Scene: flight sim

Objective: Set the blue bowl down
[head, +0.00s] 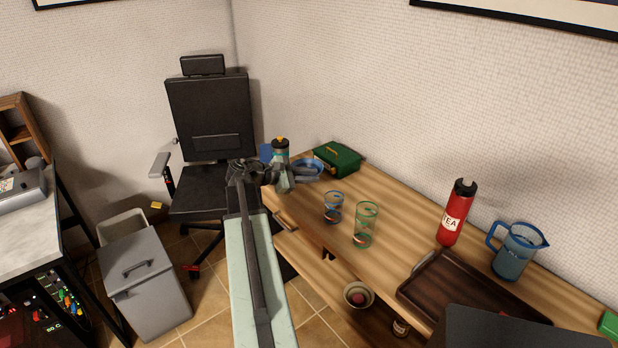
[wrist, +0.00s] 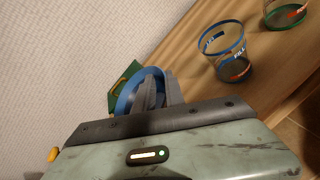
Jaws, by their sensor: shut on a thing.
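The blue bowl (head: 308,168) is at the end of my arm, over the far left part of the wooden table (head: 400,230). My gripper (head: 292,172) is shut on the bowl. In the wrist view the bowl (wrist: 139,92) shows tilted, its blue rim beside the grey fingers (wrist: 160,95), which hide part of it. I cannot tell how high it is above the table top.
Two glasses, one blue-rimmed (head: 333,207) and one green (head: 365,225), stand right of the bowl. A green case (head: 338,158) and a bottle (head: 280,150) are close by. A red flask (head: 457,213), blue jug (head: 516,252) and dark tray (head: 415,284) stand farther right.

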